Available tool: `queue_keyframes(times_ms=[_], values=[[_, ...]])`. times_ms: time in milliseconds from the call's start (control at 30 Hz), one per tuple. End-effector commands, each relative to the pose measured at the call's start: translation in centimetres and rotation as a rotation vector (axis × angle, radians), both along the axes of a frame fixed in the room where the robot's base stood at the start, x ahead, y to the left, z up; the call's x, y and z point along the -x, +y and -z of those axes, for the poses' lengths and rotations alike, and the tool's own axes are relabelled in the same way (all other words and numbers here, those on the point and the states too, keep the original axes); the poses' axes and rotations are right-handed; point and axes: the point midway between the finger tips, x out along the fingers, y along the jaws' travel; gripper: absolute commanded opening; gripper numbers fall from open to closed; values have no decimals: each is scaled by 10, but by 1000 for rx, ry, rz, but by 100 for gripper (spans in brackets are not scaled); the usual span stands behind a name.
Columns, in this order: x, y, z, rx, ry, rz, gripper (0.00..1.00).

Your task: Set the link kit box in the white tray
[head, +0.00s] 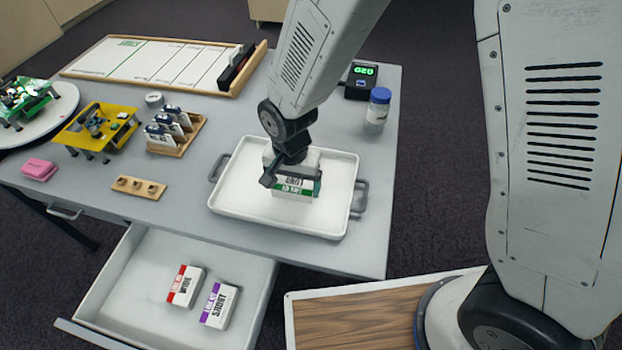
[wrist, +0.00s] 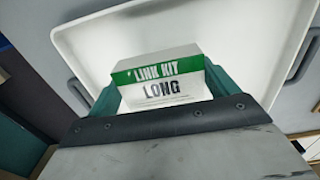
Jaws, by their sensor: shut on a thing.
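The link kit box (wrist: 160,82) is white with a green band reading "LINK KIT" and the word "LONG". My gripper (head: 295,186) is shut on it, with a finger on each side of the box in the wrist view (wrist: 160,95). In the head view the box (head: 292,189) is over the middle of the white tray (head: 235,195), partly hidden by my gripper. The tray lies on the grey table and has grey handles at both ends. I cannot tell whether the box touches the tray floor.
An open drawer (head: 135,300) below holds a red-banded box (head: 186,286) and a purple-banded box (head: 219,305). A blue-capped jar (head: 378,110) and a black display (head: 361,80) stand behind the tray. A wooden rack (head: 177,134) and small wooden block (head: 138,187) lie to its left.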

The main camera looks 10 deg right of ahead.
Motion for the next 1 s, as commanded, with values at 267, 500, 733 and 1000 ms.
queue_keyframes(times_ms=[267, 500, 733, 1000], values=[[-26, -41, 4, 0, 0, 2, 62], [-32, -51, 15, 3, 4, -1, 62], [-32, -50, 41, 1, 1, -1, 62], [-32, -50, 43, 0, 0, -1, 62]])
